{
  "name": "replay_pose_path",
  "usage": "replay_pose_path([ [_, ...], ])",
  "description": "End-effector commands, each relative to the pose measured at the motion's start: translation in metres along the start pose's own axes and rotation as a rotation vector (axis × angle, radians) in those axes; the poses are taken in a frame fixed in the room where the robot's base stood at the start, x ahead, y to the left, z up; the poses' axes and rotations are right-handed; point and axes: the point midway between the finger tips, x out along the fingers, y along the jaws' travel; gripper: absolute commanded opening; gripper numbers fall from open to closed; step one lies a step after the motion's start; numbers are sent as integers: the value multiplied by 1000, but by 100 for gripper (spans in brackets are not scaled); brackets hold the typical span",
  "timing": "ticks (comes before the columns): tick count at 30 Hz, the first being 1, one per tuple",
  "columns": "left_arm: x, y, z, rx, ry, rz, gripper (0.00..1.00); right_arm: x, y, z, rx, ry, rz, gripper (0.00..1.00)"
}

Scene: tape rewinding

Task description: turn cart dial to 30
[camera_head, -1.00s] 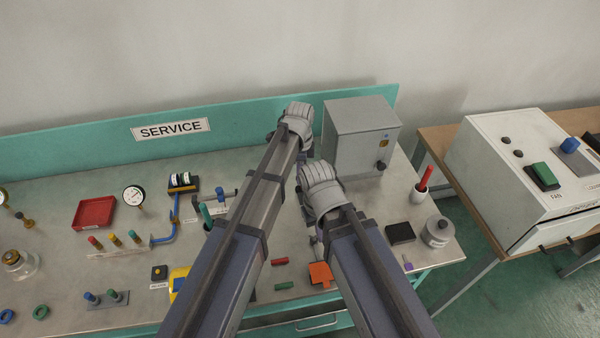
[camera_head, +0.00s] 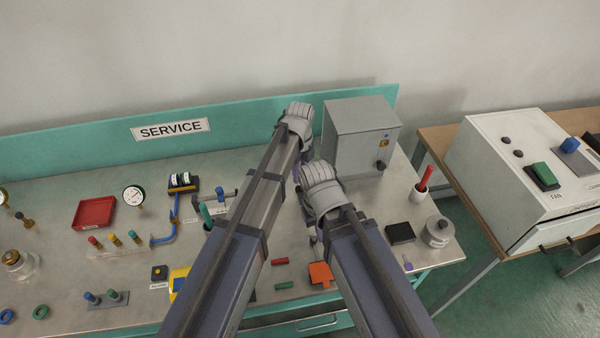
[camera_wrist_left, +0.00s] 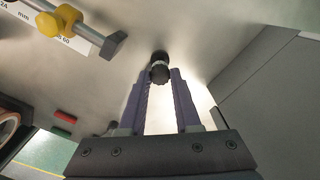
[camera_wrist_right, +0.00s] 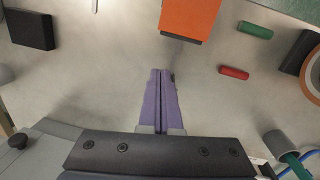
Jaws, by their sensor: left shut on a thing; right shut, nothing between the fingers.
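A small dark ribbed knob (camera_wrist_left: 159,69) shows in the left wrist view, between the tips of my left gripper (camera_wrist_left: 161,78), which is shut on it. I cannot read any scale or pointer at the knob. In the head view my arms hide the knob, and the left gripper (camera_head: 298,172) shows only in part. My right gripper (camera_wrist_right: 160,73) is shut and empty above the bench, beside the orange block (camera_wrist_right: 188,18).
The grey box (camera_head: 352,145) stands behind on the right of the bench. A cup with a red handle (camera_head: 421,190), a black block (camera_head: 400,232) and a grey round weight (camera_head: 438,232) are right of my arms. Red (camera_head: 280,261) and green (camera_head: 284,286) pegs lie near the front.

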Motion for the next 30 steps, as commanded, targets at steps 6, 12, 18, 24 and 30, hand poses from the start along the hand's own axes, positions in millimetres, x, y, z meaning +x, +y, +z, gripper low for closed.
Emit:
replay_pose_path([
  [6, 0, 0, 0, 17, 0, 1, 0, 0, 0, 0, 0, 0, 0, 0],
  [12, 0, 0, 0, 17, 0, 1, 0, 0, 0, 0, 0, 0, 0, 0],
  [18, 0, 0, 0, 16, 0, 1, 42, 0, 0, 0, 0, 0, 0, 0],
  [24, 0, 0, 0, 15, 0, 0, 62, 0, 0, 0, 0, 0, 0, 0],
  [30, 0, 0, 0, 15, 0, 0, 62, 0, 0, 0, 0, 0, 0, 0],
])
